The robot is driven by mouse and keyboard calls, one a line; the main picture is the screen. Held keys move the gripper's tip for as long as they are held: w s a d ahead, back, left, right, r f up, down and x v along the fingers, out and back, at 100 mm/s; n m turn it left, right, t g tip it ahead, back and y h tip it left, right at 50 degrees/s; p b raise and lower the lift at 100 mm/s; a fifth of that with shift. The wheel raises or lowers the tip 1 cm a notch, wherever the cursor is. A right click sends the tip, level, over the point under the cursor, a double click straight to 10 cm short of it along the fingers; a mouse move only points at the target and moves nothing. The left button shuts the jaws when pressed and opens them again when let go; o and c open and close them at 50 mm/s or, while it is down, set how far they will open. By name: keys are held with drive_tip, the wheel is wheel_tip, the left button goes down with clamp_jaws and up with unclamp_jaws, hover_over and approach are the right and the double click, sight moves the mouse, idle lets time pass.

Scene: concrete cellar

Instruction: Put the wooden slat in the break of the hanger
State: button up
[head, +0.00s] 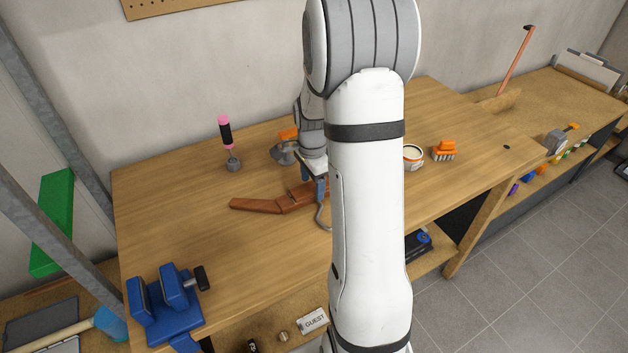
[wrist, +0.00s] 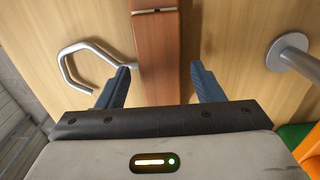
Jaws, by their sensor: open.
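The wooden hanger (head: 255,205) lies on the workbench, its reddish-brown left arm showing in the head view. Its bent metal hook (wrist: 70,62) shows at the left of the wrist view. A reddish-brown wooden piece (wrist: 158,45) runs between my fingers, with a step or seam near the top of the picture. I cannot tell whether this piece is the slat or part of the hanger. My gripper (wrist: 161,72) is open, one blue finger on each side of the wood with gaps between. In the head view my arm hides the hanger's right side and most of the break.
A blue vise (head: 165,305) stands at the bench's front left. A pink-and-black handled tool (head: 226,135) stands upright behind the hanger. A metal part (wrist: 290,50) is right of my gripper. A round tin (head: 412,157) and an orange brush (head: 444,151) lie right. The bench's left middle is clear.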

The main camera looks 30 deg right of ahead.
sight(312, 186)
wheel_tip(312, 186, up, 11)
drive_tip(key=s+a+r+n+t, duration=0.1)
drive_tip(key=s+a+r+n, duration=0.1)
drive_tip(key=s+a+n, duration=0.4)
drive_tip(key=s+a+r+n+t, duration=0.2)
drive_tip(key=s+a+n, duration=0.5)
drive_tip(key=s+n, duration=0.4)
drive_tip(key=shift+s+a+r+n+b, duration=0.2)
drive_tip(key=shift+s+n+b, duration=0.1)
drive_tip(key=shift+s, duration=0.9)
